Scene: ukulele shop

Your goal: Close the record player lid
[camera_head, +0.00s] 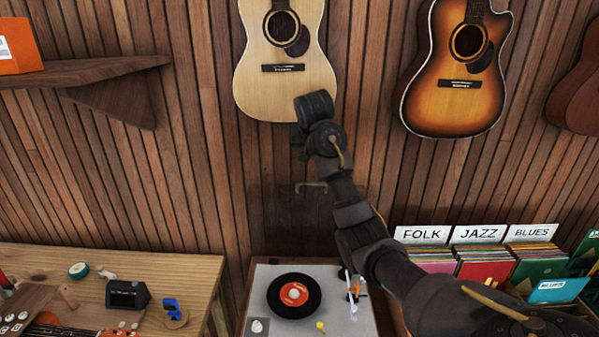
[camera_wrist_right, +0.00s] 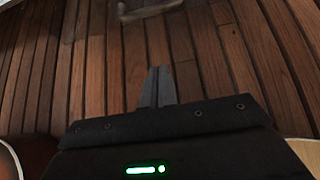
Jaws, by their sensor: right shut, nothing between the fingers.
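The record player (camera_head: 262,322) stands at the bottom centre of the head view with a black record (camera_head: 293,296) on its deck. Its see-through dark lid (camera_head: 300,215) stands open and upright behind the deck, against the wood wall. A pale handle (camera_head: 311,187) is at its top edge; it also shows at the top of the right wrist view (camera_wrist_right: 150,10). My right arm reaches up over the player. My right gripper (camera_wrist_right: 158,85) is shut and empty, apart from the handle and above it. Its fingers are hardly seen in the head view. My left gripper is out of view.
Record bins (camera_head: 481,268) stand close to the right of the player, beneath my right arm. A wooden workbench (camera_head: 190,262) with small items is at left.

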